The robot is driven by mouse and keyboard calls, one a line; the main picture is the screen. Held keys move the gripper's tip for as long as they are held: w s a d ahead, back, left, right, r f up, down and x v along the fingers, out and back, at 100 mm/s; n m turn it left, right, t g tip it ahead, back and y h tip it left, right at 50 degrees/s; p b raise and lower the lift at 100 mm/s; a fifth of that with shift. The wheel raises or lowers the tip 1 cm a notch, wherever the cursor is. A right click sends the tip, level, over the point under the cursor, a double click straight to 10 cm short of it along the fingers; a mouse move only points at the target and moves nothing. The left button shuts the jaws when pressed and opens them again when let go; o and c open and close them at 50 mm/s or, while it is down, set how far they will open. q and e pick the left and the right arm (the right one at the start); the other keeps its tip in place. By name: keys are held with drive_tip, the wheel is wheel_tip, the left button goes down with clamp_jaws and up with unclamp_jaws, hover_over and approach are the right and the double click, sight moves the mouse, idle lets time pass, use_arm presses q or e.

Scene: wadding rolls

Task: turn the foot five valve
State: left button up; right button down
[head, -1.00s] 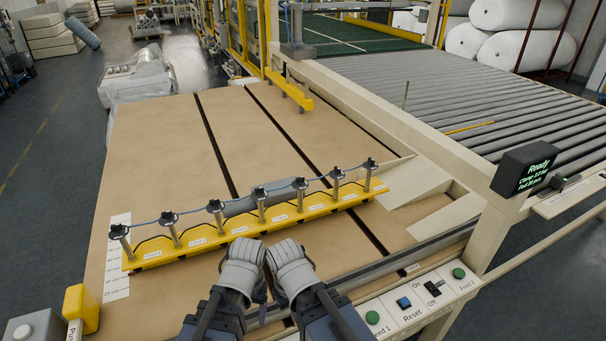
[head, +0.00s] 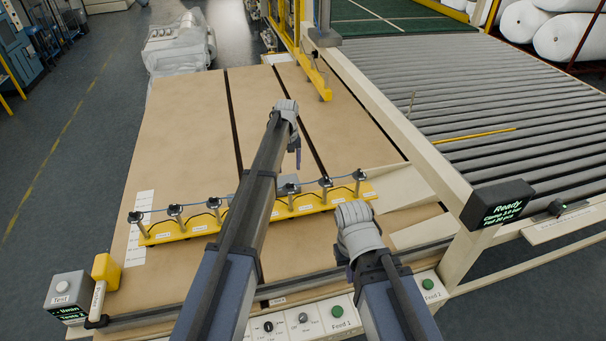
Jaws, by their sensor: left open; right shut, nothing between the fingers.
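A yellow bar (head: 200,228) lies across the near part of the brown table, carrying a row of upright metal posts with dark valve knobs, such as one post (head: 214,207) left of my arm and another (head: 325,188) right of it. A thin blue line links the tops. The labels are too small to read, so I cannot tell which valve is foot five. My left gripper (head: 290,128) is open, beyond the bar and above the table. Its arm crosses the bar and hides a middle part of it. My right gripper (head: 355,219) is shut and empty, just in front of the bar's right end.
A control panel (head: 365,312) with green buttons and switches runs along the front edge. A grey test box (head: 72,288) and yellow block (head: 106,270) stand at the left corner. A cream beam (head: 400,125) and roller conveyor (head: 500,110) lie right. The table beyond the bar is clear.

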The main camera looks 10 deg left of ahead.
sight(289, 183)
use_arm(q)
drive_tip(key=shift+f, duration=0.15)
wheel_tip(289, 183, down, 8)
drive_tip(key=b, duration=0.8)
drive_tip(key=shift+r, duration=0.2)
drive_tip(key=shift+c, duration=0.4)
clamp_jaws()
